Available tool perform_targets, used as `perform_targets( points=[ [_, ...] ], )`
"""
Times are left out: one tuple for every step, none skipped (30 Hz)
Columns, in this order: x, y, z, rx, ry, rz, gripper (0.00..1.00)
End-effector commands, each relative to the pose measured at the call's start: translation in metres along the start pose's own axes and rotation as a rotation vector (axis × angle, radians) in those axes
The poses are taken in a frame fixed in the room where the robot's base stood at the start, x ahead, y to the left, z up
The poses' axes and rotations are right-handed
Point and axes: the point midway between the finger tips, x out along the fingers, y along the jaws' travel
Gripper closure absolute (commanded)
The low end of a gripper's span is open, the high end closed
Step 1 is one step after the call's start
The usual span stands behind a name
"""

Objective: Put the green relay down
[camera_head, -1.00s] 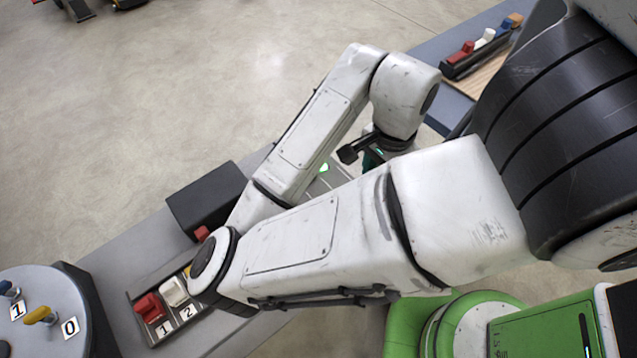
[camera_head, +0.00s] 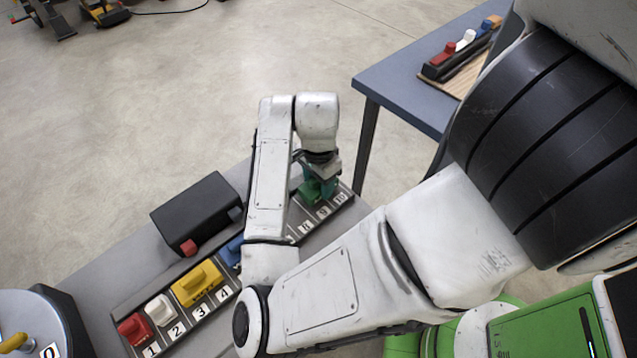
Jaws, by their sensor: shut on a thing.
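The green relay (camera_head: 316,190) is under my gripper (camera_head: 320,174), over the far right part of the numbered rack, by the labels 8, 9 and 10. My gripper points down and is shut on the relay. The arm's wrist hides part of the jaws. I cannot tell whether the relay touches the rack. The numbered rack (camera_head: 205,318) lies on the grey table and holds a red relay (camera_head: 135,328) at 1, a white relay (camera_head: 159,309) at 2, and a yellow relay (camera_head: 197,284) by 3 and 4. A blue relay (camera_head: 232,252) is partly hidden by my arm.
A blue table (camera_head: 400,85) at the right back bears a black holder (camera_head: 455,64) with several coloured pieces. A round stand (camera_head: 45,315) is at lower left.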

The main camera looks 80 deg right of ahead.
Motion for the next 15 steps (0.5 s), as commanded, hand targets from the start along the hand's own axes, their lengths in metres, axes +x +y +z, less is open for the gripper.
perform_targets(
  points=[
    [0.0064, 0.0001, 0.0006, -0.003, 0.000, 0.001, 0.84],
    [0.0087, -0.0001, 0.0006, -0.003, 0.000, 0.000, 0.84],
    [0.0103, 0.0000, 0.0004, -0.001, 0.000, 0.000, 0.84],
    [0.0105, 0.0001, 0.0002, -0.001, 0.000, -0.001, 0.84],
    [0.0103, 0.0001, 0.0001, 0.000, 0.000, -0.001, 0.84],
    [0.0101, 0.0001, 0.0000, 0.000, 0.000, -0.001, 0.84],
    [0.0101, 0.0001, 0.0000, 0.000, 0.000, -0.001, 0.84],
    [0.0100, 0.0001, 0.0000, 0.000, 0.000, -0.001, 0.84],
    [0.0101, 0.0001, 0.0000, 0.000, 0.000, -0.001, 0.84],
    [0.0105, 0.0001, 0.0000, 0.000, 0.000, -0.001, 0.84],
    [0.0114, 0.0001, 0.0000, 0.000, 0.000, -0.001, 0.84],
    [0.0129, 0.0001, 0.0000, 0.000, 0.000, -0.001, 0.84],
    [0.0139, 0.0002, 0.0000, 0.000, 0.000, -0.001, 0.84],
    [0.0138, 0.0002, 0.0000, 0.000, 0.000, -0.001, 0.48],
    [0.0128, 0.0002, 0.0000, 0.000, 0.000, -0.001, 0.45]
  ],
)
